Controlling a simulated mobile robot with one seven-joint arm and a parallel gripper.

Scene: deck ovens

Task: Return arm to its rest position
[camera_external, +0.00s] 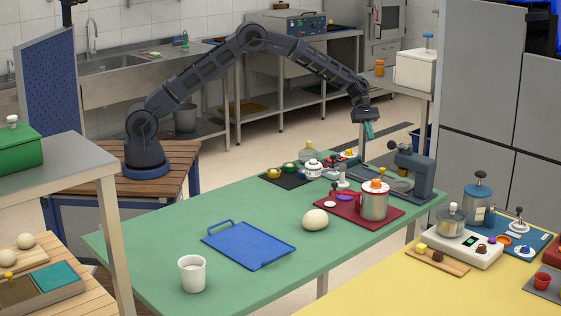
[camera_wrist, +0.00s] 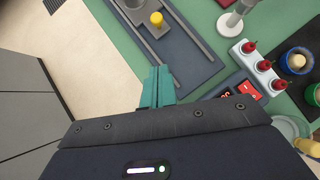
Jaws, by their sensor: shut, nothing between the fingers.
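My dark grey arm reaches from its base on the wooden bench across to the right in the external view. My gripper (camera_external: 369,131) hangs at its end above the far right edge of the green table (camera_external: 150,262), clear of the objects there. Its teal fingers are shut with nothing between them. In the wrist view the closed gripper (camera_wrist: 157,86) shows over a dark grey plate (camera_wrist: 190,60) with two rails and a yellow knob. The fingers look apart from the plate.
Below my gripper stand a grey upright device (camera_external: 415,172) and a metal pot (camera_external: 374,203) on a red tray (camera_external: 340,211). A dough ball (camera_external: 315,220), a blue tray (camera_external: 248,248) and a white cup (camera_external: 192,274) lie nearer. A grey cabinet (camera_external: 485,90) stands at right.

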